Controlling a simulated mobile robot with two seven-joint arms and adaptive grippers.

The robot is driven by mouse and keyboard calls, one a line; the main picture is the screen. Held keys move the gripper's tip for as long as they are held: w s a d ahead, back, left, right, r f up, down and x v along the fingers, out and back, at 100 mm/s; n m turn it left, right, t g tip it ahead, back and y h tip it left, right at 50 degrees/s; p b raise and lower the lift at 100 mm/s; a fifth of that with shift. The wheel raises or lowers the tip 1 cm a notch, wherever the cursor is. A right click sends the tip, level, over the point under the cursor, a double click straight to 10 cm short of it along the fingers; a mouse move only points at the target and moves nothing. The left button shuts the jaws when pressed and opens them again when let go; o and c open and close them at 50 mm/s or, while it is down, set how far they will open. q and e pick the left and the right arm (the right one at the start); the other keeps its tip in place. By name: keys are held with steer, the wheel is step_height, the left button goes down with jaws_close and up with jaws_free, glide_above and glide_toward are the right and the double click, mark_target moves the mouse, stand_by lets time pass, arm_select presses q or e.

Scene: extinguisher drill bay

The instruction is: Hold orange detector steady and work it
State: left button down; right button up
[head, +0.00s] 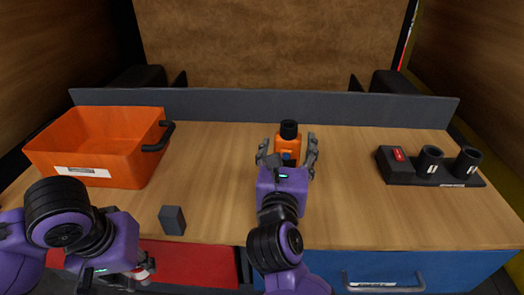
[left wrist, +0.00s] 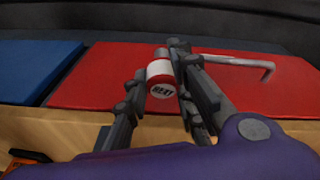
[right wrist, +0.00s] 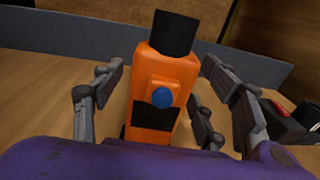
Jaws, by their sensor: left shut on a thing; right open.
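The orange detector (head: 287,146) stands upright on the bench with a black top. In the right wrist view its body (right wrist: 168,72) shows a blue button (right wrist: 163,97) and a dark panel (right wrist: 155,121). My right gripper (head: 288,153) is open, with its fingers on either side of the detector and gaps visible. My left gripper (head: 146,272) is low at the bench's front edge, by the red drawer. It is shut on a small red and white cylinder (left wrist: 161,79) with a printed label too small to read surely.
An orange bin (head: 95,150) stands at the left and a dark grey block (head: 172,220) near the front edge. A black holder (head: 400,172) with a red switch and two cups is at the right. Red (head: 195,262) and blue (head: 420,268) drawers are below.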

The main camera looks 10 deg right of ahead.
steer(key=c, duration=1.7)
steer(key=shift+o, duration=0.2)
